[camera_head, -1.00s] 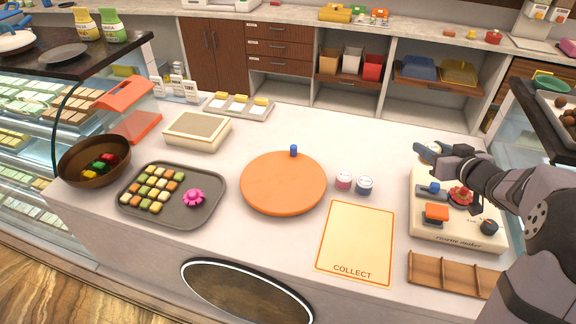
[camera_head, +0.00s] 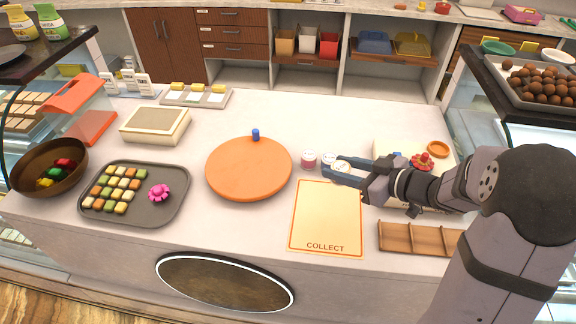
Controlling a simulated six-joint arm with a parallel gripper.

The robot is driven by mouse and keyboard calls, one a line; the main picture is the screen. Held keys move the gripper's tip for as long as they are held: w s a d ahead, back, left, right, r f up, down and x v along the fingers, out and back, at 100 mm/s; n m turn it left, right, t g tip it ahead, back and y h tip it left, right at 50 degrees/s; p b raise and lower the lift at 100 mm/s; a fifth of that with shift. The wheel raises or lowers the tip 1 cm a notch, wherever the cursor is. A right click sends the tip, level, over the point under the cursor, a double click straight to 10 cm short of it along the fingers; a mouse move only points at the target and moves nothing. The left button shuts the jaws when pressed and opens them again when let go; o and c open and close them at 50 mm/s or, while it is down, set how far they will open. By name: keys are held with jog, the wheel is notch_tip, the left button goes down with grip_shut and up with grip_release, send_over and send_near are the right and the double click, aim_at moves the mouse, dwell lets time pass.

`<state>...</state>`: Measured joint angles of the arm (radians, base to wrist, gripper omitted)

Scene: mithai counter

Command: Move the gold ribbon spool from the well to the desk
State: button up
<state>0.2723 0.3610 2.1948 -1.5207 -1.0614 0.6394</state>
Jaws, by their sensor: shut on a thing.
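My gripper (camera_head: 338,171) is over the counter, its blue fingers pointing left, above the top edge of the COLLECT mat. It is shut on a small pale, gold-tinged round thing (camera_head: 342,165), which looks like the gold ribbon spool; the fingers hide much of it. The cream rosette maker (camera_head: 384,148) stands on the right, mostly behind my arm, with an orange-rimmed round well (camera_head: 438,149) at its back right. The desk is the pale counter top (camera_head: 330,118).
A pink-sided spool (camera_head: 310,159) and a blue-sided spool (camera_head: 328,160) stand close by the fingers. The COLLECT mat (camera_head: 327,222) is empty. An orange turntable (camera_head: 248,170) is left, a wooden rack (camera_head: 415,238) at front right. The counter behind the spools is clear.

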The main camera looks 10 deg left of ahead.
aim_at(334, 203)
jog(key=shift+f+p, duration=0.4)
jog(key=shift+f, duration=4.55)
jog(key=shift+f, duration=0.2)
jog(key=o, duration=1.2)
jog(key=shift+r, duration=0.1)
jog(key=shift+c, duration=0.2)
jog(key=shift+r, duration=0.2)
jog(key=b+v, duration=0.1)
jog(key=v, duration=1.1)
jog(key=shift+f+b, duration=0.15)
jog(key=shift+b, duration=0.2)
